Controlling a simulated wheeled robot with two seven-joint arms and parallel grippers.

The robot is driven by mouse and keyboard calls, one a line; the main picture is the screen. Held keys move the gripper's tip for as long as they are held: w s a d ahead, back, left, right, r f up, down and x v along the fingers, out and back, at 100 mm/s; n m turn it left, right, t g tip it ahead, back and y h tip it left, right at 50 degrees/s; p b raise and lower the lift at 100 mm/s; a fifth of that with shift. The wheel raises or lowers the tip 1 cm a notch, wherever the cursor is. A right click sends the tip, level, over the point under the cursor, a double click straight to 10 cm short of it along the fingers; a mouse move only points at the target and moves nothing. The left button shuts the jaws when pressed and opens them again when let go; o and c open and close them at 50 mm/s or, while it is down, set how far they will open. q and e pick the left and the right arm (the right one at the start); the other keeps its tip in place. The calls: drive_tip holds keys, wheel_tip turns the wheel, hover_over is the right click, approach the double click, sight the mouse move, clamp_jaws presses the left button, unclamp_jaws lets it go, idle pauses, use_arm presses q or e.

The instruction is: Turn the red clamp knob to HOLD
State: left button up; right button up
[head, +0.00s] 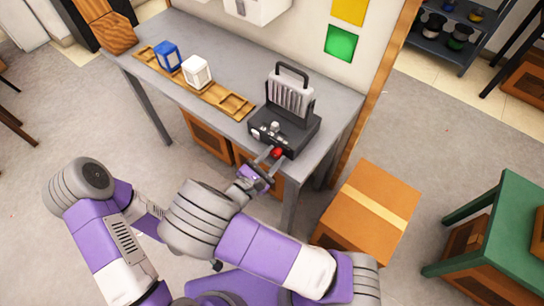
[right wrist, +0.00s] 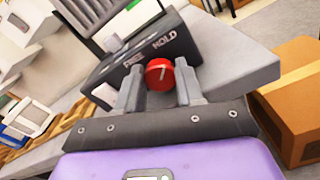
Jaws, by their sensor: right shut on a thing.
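The red clamp knob (head: 277,152) is on the front face of a dark device (head: 296,136) at the grey bench's near edge. In the right wrist view the red knob (right wrist: 159,74) has a short pale mark, tilted slightly from upright. The words FREE (right wrist: 133,56) and HOLD (right wrist: 165,40) are printed above it, FREE on the left and HOLD on the right. I cannot tell which word the mark points to. My right gripper (head: 267,163) is shut on the knob, one finger at each side. My left gripper is not in view.
The grey bench (head: 225,55) carries a wooden rack (head: 222,98) with a blue lantern-like item (head: 168,56) and a white one (head: 197,71). A cardboard box (head: 366,212) stands on the floor right of the bench. A green table (head: 500,225) is at far right.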

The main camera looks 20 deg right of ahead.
idle(0.4)
drive_tip(key=o, duration=1)
drive_tip(key=shift+o, duration=0.2)
drive_tip(key=p+v, duration=0.1)
drive_tip(key=v, duration=0.6)
drive_tip(key=shift+s+a, duration=0.2)
drive_tip(key=shift+a, duration=0.05)
